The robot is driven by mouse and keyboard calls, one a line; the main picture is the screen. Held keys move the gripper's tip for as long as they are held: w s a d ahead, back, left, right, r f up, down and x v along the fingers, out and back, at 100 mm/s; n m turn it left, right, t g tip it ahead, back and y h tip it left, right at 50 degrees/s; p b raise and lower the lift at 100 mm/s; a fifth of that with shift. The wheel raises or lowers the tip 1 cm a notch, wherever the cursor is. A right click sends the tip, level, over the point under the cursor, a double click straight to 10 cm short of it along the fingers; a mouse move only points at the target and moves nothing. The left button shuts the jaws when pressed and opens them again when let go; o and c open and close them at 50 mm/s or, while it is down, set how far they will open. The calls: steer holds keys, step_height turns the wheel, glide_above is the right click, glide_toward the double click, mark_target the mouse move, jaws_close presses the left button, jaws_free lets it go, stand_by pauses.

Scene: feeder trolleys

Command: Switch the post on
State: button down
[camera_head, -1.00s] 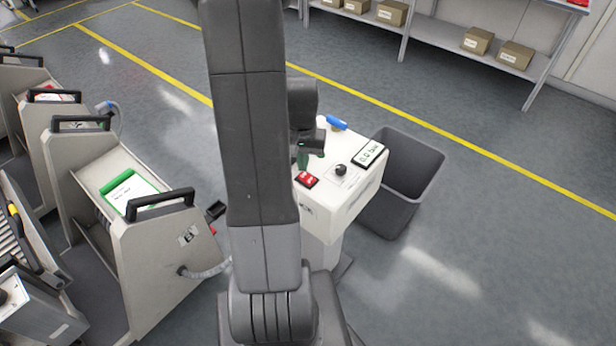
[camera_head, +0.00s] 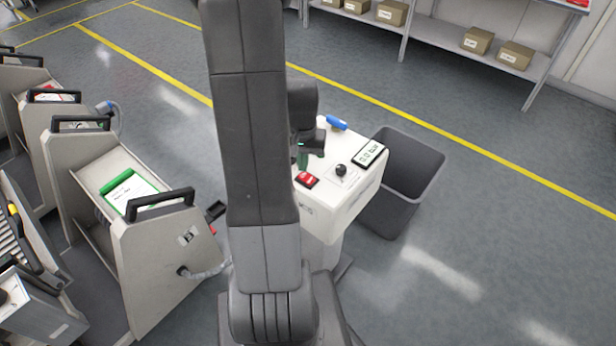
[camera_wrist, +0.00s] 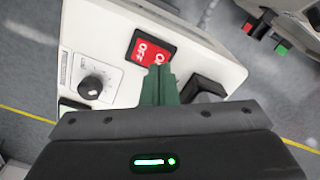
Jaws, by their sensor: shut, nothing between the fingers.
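The post (camera_head: 335,212) is a white box on a pedestal, right of my arm in the head view. On its top are a red rocker switch (camera_head: 307,180), a black knob (camera_head: 341,170) and a display (camera_head: 369,154) that seems to read 0.0 bar. In the wrist view the red switch (camera_wrist: 146,46) carries white lettering, with OFF readable; my fingertips cover part of the rest. My gripper (camera_wrist: 159,70), with green fingers, is shut and empty. Its tips overlap the switch's lower edge; I cannot tell whether they touch. The knob also shows there (camera_wrist: 91,86).
A blue item (camera_head: 337,123) lies at the post's back edge. A black bracket-like part (camera_wrist: 203,88) stands right of my fingers. A grey bin (camera_head: 412,165) is right of the post. Trolleys (camera_head: 165,260) stand at left. Floor at right is open.

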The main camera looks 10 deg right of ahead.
mark_target(303, 174)
steer(key=shift+f+b, duration=0.8)
steer(key=shift+f, duration=0.2)
stand_by(0.3)
steer(key=shift+r, duration=0.1)
steer(key=shift+r+p, duration=2.7)
steer(key=shift+r, duration=0.8)
steer(key=shift+f, duration=0.15)
step_height(303, 174, down, 7)
steer(key=b, duration=0.5)
steer(key=shift+r, duration=0.2)
